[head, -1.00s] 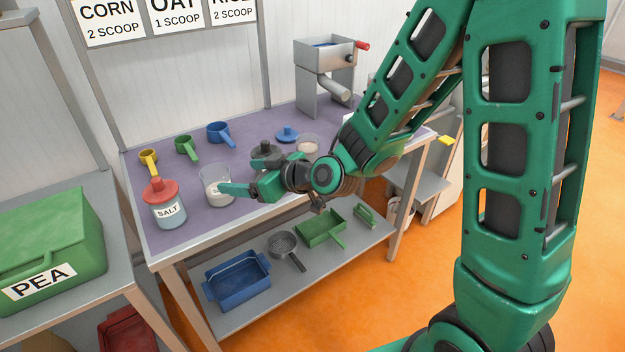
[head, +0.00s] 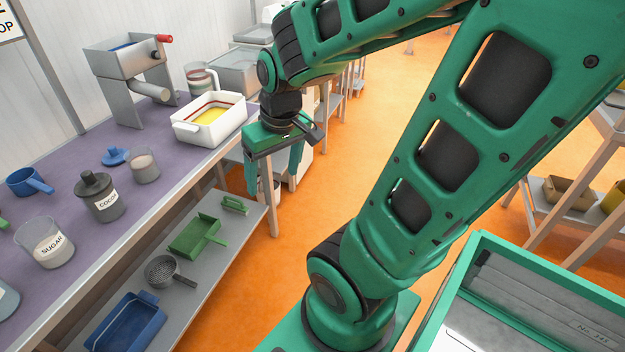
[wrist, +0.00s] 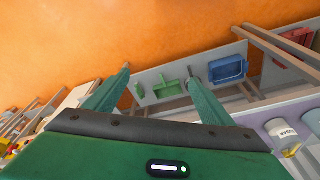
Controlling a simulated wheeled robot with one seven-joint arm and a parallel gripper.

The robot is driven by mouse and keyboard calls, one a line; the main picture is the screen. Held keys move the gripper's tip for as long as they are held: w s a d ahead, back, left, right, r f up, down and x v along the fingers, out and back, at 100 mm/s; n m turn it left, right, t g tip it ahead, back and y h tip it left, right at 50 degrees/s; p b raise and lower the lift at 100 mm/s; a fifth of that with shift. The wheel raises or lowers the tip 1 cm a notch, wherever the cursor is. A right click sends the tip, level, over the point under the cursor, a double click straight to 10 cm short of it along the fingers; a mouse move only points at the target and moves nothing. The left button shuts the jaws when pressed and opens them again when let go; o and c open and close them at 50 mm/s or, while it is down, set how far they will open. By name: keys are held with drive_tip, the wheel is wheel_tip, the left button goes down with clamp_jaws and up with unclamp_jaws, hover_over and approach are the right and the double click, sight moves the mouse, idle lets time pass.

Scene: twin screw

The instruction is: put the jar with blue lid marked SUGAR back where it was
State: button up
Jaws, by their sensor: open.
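The glass SUGAR jar (head: 44,242) stands upright on the purple bench top (head: 62,170), near its front edge, with no lid on it. It also shows at the right of the wrist view (wrist: 281,131). A blue knobbed lid (head: 116,156) lies on the bench behind the black-lidded COCOA jar (head: 101,200), beside an open jar (head: 145,168) whose label I cannot see. My gripper (head: 274,172) hangs fingers down, open and empty, past the bench's front edge, well to the right of the SUGAR jar. Its fingers also show apart in the wrist view (wrist: 158,76).
A white tray (head: 184,131) with yellow contents sits close left of my gripper on the bench. A grey mill (head: 130,85) stands behind. Blue scoop (head: 30,182) is at the left. The lower shelf holds a blue tub (head: 125,322) and green tray (head: 197,236).

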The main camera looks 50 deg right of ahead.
drive_tip(key=s+d+r+m+g, duration=0.2)
drive_tip(key=s+m, duration=0.2)
drive_tip(key=s, duration=0.7)
drive_tip(key=shift+d+g, duration=0.25)
drive_tip(key=shift+g, duration=0.15)
drive_tip(key=shift+r, duration=0.1)
drive_tip(key=shift+w+f, duration=0.25)
drive_tip(key=shift+w, duration=0.4)
